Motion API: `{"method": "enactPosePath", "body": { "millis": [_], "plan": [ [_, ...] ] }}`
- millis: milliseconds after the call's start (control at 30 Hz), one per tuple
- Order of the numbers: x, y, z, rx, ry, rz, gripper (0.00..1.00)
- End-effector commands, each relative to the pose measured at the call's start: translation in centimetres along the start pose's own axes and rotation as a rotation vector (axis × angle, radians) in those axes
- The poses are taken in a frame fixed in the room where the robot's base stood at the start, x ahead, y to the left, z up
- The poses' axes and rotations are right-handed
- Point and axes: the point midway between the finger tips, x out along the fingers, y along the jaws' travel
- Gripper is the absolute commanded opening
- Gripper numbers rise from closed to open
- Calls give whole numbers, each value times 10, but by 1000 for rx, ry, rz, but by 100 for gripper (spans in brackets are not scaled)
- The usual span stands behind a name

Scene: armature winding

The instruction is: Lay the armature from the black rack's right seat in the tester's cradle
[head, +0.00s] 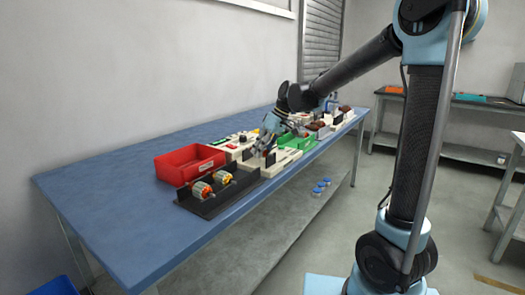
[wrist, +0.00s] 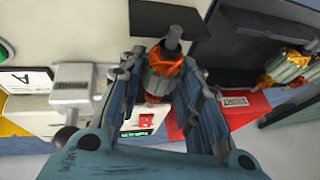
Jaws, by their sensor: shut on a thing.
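My gripper (wrist: 166,88) is shut on an armature (wrist: 164,70) with orange windings and a grey shaft. In the wrist view the armature is over or against the pale tester (wrist: 70,25); I cannot tell if it rests in the cradle, whose seat is largely hidden. In the head view my gripper (head: 266,148) is at the tester (head: 282,160), behind the black rack (head: 212,206). Two other armatures sit on the rack, one nearer (head: 202,190) and one farther (head: 222,179). One also shows in the wrist view (wrist: 290,63).
A red bin (head: 188,162) stands left of the tester, behind the rack. A green tray (head: 297,142) and more equipment (head: 335,120) lie farther along the blue bench (head: 105,195). The bench's near left part is clear. Blue-capped items (head: 321,187) are on the lower shelf.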

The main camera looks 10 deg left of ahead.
Motion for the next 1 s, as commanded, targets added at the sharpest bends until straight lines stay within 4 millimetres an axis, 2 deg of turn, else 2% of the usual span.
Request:
{"method": "enactPosePath", "body": {
  "millis": [367, 400, 467, 833, 1000],
  "plan": [
    [1, 0, 0, 0, 0, 0, 2],
    [1, 0, 0, 0, 0, 0, 41],
    [1, 0, 0, 0, 0, 0, 55],
    [0, 0, 0, 0, 0, 0, 56],
    [-15, 1, 0, 0, 0, 0, 56]
  ]
}}
